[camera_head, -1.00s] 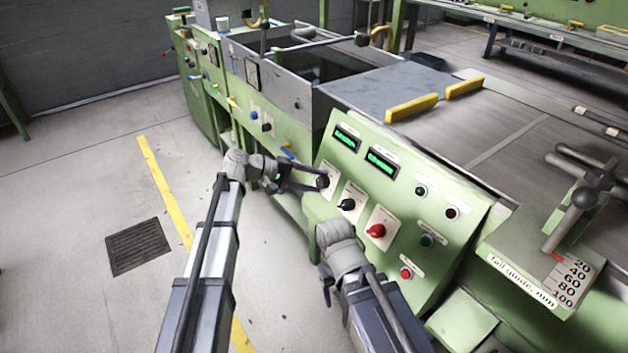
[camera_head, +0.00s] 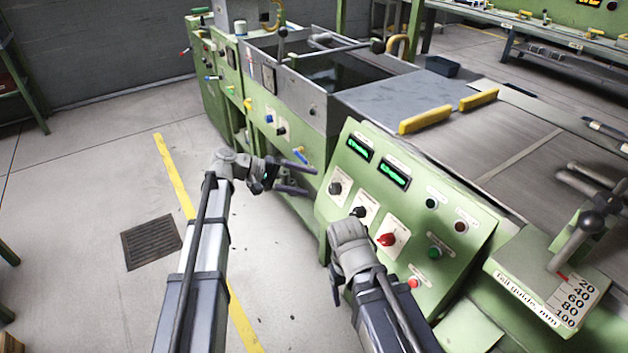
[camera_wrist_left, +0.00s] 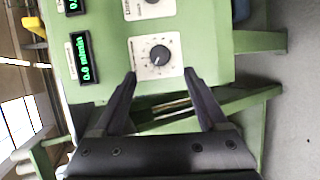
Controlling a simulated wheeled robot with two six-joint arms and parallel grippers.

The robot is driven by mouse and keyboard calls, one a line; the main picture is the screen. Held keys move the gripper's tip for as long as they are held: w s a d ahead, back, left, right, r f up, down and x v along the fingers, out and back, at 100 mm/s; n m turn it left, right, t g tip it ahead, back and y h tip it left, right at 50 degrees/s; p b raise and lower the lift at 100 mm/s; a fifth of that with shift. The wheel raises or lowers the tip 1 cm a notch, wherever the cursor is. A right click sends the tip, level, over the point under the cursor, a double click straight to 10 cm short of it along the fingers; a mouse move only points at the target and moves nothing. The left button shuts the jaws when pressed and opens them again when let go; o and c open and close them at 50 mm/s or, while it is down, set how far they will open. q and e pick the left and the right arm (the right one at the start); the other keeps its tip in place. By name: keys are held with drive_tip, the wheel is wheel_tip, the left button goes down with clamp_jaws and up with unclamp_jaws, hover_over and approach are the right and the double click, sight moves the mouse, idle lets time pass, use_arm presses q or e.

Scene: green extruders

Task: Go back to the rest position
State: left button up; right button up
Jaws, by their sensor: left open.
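My left gripper (camera_head: 302,179) is open and empty in the head view, in front of the green machine and left of its control panel (camera_head: 455,215). In the left wrist view its two fingers (camera_wrist_left: 160,82) are spread, with a black dial (camera_wrist_left: 159,55) on a white plate beyond them; nothing is between them. My right arm (camera_head: 365,285) comes in from the bottom, in front of the panel. Its gripper's fingers are hidden, so its opening does not show.
The panel carries two green displays (camera_head: 393,175), a red knob (camera_head: 388,239) and several buttons. A guide lever (camera_head: 580,235) stands at the right. The floor to the left is free, with a yellow line (camera_head: 175,175) and a drain grate (camera_head: 151,242).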

use_arm(q)
drive_tip(key=shift+a+r, duration=0.1)
drive_tip(key=shift+a, duration=0.1)
idle(0.3)
drive_tip(key=s+d+r+m+g+y+p, duration=0.1)
drive_tip(key=s+d+r+m+y+p, duration=0.15)
drive_tip(key=s+p, duration=0.4)
drive_tip(key=s+d+r+m+g+y+p, duration=0.1)
drive_tip(key=s+r+y+p, duration=0.1)
drive_tip(key=s+y+p, duration=0.35)
drive_tip(key=s+d+r+m+g+y+p, duration=0.1)
drive_tip(key=s+d+r+m+g+p, duration=0.1)
drive_tip(key=s+p, duration=0.55)
drive_tip(key=s+a+r+m+t+y+p, duration=0.1)
drive_tip(key=s+a+r+m+y+p, duration=0.1)
drive_tip(key=s+a+r+y+p, duration=0.2)
drive_tip(key=s+r+y+p, duration=0.1)
drive_tip(key=s, duration=0.1)
drive_tip(key=shift+s+r+p, duration=0.3)
drive_tip(key=shift+p, duration=0.05)
drive_tip(key=shift+d, duration=0.1)
